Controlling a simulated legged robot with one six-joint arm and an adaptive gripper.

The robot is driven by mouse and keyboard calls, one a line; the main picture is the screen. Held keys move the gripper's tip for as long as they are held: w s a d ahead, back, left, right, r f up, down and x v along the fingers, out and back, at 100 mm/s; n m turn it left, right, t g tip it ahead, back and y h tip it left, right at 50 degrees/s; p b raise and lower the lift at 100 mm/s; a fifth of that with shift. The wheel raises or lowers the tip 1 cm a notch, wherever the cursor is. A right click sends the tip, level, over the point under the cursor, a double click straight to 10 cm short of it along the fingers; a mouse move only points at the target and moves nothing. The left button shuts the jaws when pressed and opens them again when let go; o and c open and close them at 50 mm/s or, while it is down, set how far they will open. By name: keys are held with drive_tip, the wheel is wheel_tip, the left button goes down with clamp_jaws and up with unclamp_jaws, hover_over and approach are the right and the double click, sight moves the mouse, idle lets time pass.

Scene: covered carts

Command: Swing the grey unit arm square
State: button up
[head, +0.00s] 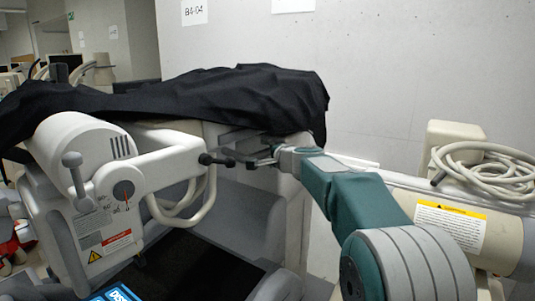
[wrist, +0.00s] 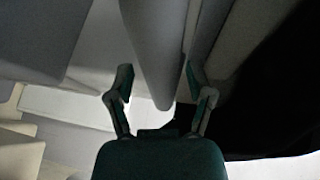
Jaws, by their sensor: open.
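The grey unit (head: 75,160) stands at the left in the head view, with a drum-shaped head and a round dial with a red pointer. Its pale arm (head: 165,168) reaches right from the dial and ends by a dark knobbed handle (head: 216,160). My gripper (head: 256,158) is just right of that handle, under the black cover's edge; contact cannot be told. In the wrist view my gripper (wrist: 159,85) has its fingers spread. A grey tapered part (wrist: 155,45) shows between and beyond them, and I cannot tell which part it is. The fingers hold nothing visible.
A black cloth (head: 200,100) drapes over the cart above the unit. A cream cylinder with a coiled hose (head: 485,165) stands at the right, beside my arm. A pale hose (head: 190,212) loops under the unit arm.

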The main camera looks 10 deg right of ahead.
clamp_jaws()
drive_tip(key=shift+d+f+y, duration=0.1)
drive_tip(key=shift+d+y, duration=0.2)
drive_tip(key=shift+d, duration=0.2)
drive_tip(key=shift+s+d+n+g+y, duration=0.2)
drive_tip(key=shift+d+n, duration=0.05)
drive_tip(key=shift+d, duration=0.35)
drive_tip(key=shift+s+d+n+g+y, duration=0.15)
drive_tip(key=shift+d+n+g+y, duration=0.1)
drive_tip(key=shift+d, duration=0.35)
unclamp_jaws()
drive_tip(key=shift+d+f, duration=0.1)
drive_tip(key=shift+d, duration=0.1)
drive_tip(key=v, duration=1.1)
drive_tip(key=shift+s+a, duration=0.2)
drive_tip(key=shift+s, duration=0.3)
